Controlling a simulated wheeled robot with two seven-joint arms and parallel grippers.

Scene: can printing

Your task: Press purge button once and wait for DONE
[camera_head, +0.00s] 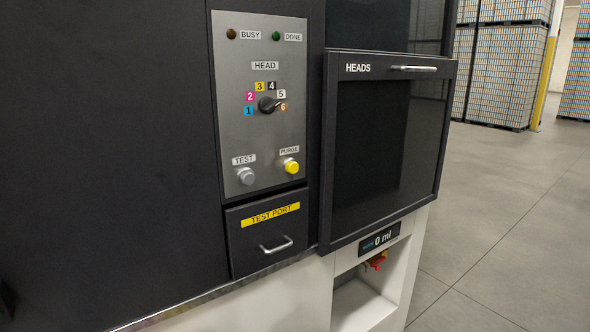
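The yellow purge button (291,166) sits at the lower right of the grey control panel (240,140), under its PURGE label (289,151). Nothing touches it. The DONE lamp (276,36) at the panel's top is dull green and does not look brightly lit. The BUSY lamp (232,34) beside it is dark brown and looks unlit. Neither of my grippers can be made out in the view.
A grey TEST button (246,176) is left of the purge button. The HEAD knob (268,104) is above, among numbers. The TEST PORT drawer (265,235) and HEADS door (385,150) are shut. A display (379,239) reads 0 ml. Floor at right is clear.

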